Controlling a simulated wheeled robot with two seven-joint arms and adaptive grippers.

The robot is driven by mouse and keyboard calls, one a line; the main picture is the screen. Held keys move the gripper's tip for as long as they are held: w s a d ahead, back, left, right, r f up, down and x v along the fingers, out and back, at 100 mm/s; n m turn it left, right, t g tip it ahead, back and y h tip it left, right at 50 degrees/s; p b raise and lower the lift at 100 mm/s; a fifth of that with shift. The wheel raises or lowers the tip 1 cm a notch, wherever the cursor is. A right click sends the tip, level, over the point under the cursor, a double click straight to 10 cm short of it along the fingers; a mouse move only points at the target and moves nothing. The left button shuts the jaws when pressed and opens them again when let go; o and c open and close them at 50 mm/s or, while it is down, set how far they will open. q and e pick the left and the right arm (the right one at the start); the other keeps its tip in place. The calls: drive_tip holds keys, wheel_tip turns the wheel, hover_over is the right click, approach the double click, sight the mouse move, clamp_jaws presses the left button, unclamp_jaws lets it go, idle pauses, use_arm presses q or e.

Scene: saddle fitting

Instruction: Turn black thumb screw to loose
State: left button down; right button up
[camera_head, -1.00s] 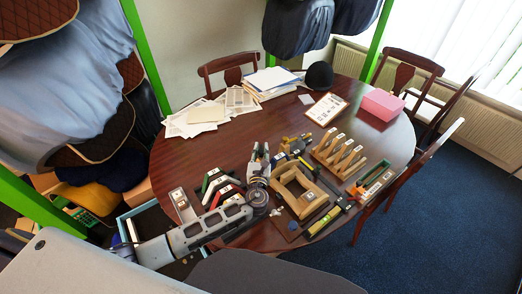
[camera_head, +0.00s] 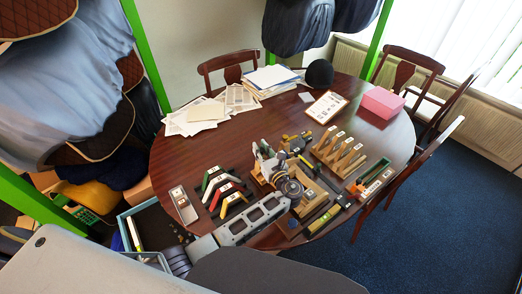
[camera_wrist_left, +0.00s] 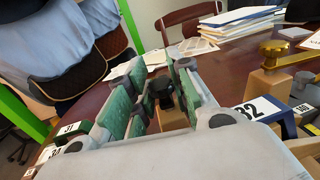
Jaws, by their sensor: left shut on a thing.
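The black thumb screw (camera_wrist_left: 163,98) shows in the left wrist view between the green-padded fingers, with light wood of the fixture (camera_wrist_left: 172,120) beyond and below it. My left gripper (camera_wrist_left: 155,92) is shut on the thumb screw. In the head view my left gripper (camera_head: 262,152) reaches over the left side of the wooden frame (camera_head: 314,206) on the table. There the screw is hidden by the gripper and wrist. My right gripper does not show.
Numbered angled pieces (camera_head: 224,190) stand left of the gripper. A brass knob (camera_wrist_left: 275,50) on a wooden block stands close by. Papers (camera_head: 198,116) lie behind; the table's middle back is clear.

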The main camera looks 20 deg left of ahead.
use_arm(q)
drive_tip(key=shift+n+g+y, duration=0.5)
drive_tip(key=shift+g+y, duration=0.1)
drive_tip(key=c, duration=1.3)
unclamp_jaws()
drive_tip(key=shift+d, duration=0.1)
drive_tip(key=v, duration=0.7)
drive_tip(key=shift+s, duration=0.2)
drive_tip(key=shift+d, duration=0.1)
drive_tip(key=shift+s, duration=0.1)
